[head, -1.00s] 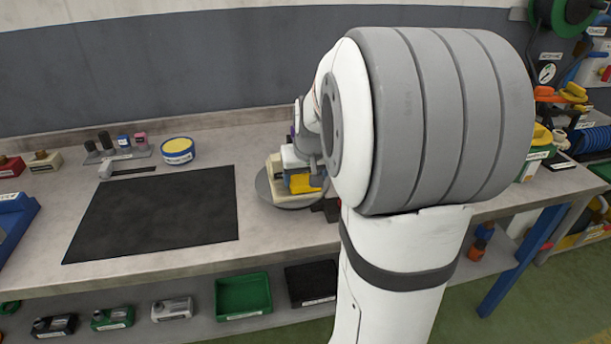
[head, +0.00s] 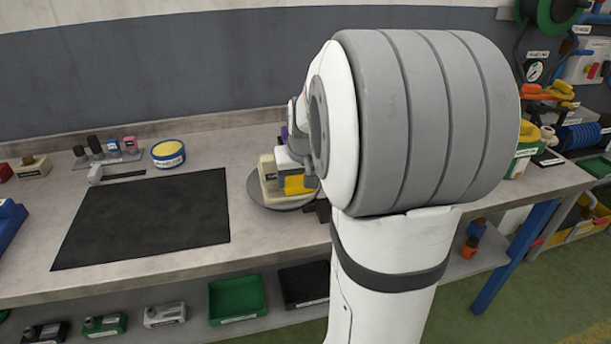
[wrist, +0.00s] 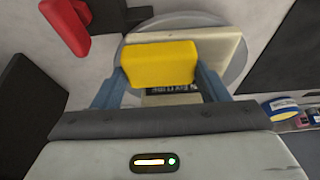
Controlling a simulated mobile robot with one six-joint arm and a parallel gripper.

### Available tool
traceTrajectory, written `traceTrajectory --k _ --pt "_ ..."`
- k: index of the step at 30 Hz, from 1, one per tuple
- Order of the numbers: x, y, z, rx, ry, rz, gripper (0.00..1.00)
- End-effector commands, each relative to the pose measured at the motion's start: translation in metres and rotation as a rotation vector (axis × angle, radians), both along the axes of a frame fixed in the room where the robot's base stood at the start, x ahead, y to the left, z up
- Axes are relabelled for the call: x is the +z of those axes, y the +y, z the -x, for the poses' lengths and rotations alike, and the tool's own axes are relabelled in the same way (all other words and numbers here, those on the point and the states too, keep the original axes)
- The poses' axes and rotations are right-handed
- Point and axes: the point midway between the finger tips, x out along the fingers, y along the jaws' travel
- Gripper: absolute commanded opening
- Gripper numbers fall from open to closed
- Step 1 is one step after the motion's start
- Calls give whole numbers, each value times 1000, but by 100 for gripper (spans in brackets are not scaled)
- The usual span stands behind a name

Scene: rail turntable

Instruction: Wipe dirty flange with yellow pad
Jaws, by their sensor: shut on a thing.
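My gripper (wrist: 163,72) is shut on the yellow pad (wrist: 160,62), with one blue-grey finger on each side of it. In the head view, the pad (head: 298,185) shows at the right of a cream-coloured piece (head: 267,175), which appears to be the flange part. This piece stands on a round grey turntable (head: 262,199). In the wrist view, the cream piece (wrist: 218,43) is behind the pad, and a dark label shows below the pad. I cannot tell whether the pad touches it. No dirt can be made out. My arm hides the turntable's right side.
A black mat (head: 145,220) lies left of the turntable. Behind it are a yellow-topped tub (head: 168,154) and small bottles on a tray (head: 108,156). A red object (wrist: 68,25) is near the gripper in the wrist view. Bins stand on the lower shelf.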

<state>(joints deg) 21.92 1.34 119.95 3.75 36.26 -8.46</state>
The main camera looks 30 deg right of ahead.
Motion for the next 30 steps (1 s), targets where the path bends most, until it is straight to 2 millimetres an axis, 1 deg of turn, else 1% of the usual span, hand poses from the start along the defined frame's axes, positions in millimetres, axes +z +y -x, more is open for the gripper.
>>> traceTrajectory --k 3,14,24,30 --pt "-2 6 -1 2 3 -1 49" --pt "-3 9 -1 1 5 -3 49" --pt "-1 26 -6 2 5 -3 49" --pt "-1 26 -6 0 5 -2 49"
